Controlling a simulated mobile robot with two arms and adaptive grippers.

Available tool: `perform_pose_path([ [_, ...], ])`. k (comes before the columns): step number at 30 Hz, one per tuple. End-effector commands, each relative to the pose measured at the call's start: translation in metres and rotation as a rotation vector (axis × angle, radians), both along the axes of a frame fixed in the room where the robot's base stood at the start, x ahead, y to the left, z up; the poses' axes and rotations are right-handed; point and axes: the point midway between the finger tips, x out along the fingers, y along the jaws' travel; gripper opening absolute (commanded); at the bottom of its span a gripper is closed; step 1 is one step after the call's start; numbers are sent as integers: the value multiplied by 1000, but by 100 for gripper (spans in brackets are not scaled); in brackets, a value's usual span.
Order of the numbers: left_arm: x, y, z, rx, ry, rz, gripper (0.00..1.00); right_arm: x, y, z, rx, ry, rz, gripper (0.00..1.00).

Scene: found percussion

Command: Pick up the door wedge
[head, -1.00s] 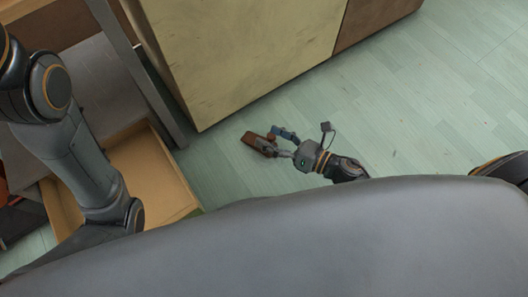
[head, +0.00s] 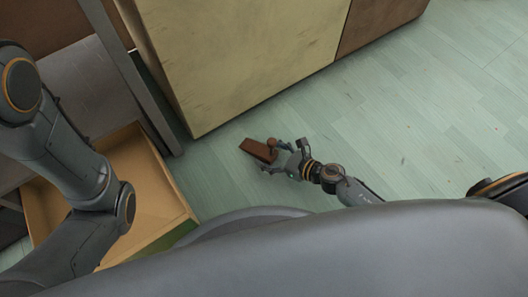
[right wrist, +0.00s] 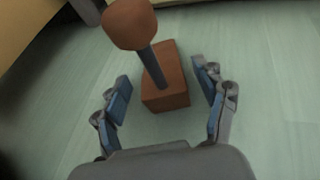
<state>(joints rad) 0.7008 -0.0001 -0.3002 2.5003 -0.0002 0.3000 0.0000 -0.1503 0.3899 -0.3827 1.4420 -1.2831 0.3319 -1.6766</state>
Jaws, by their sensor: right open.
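The door wedge (head: 256,150) is a brown block lying on the floor in front of a large pale cabinet. In the right wrist view the wedge (right wrist: 166,92) shows a grey stem rising from it, topped by a rounded brown knob close to the camera. My right gripper (head: 275,157) is open at the wedge's near right end. In the right wrist view the blue-padded fingers of my right gripper (right wrist: 161,74) stand on either side of the block, with gaps between. My left arm crosses the left of the head view; its gripper is out of sight.
The pale cabinet (head: 240,60) stands just behind the wedge. An open wooden drawer or box (head: 150,195) is at the left, beside a grey upright post (head: 135,75). The green plank floor (head: 430,120) is clear to the right.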

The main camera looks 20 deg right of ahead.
Motion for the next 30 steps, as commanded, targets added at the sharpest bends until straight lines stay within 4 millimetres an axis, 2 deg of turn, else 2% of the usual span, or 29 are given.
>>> perform_pose_path([
  [3, 0, 0, -14, 0, 0, 0, 0, 16, 10, -9, 0, -5, 1, 72],
  [7, 0, 0, -20, 1, -1, 0, 0, 29, 20, -15, 1, -3, 0, 72],
  [17, 0, 0, -20, 1, -1, 0, 0, 35, 26, -16, 2, 0, 1, 72],
  [27, 0, 0, -20, 1, 0, 0, 0, 35, 25, -16, 2, 0, 1, 5],
  [30, 0, 0, -20, 1, 0, 0, 0, 35, 26, -16, 2, -1, 1, 5],
])
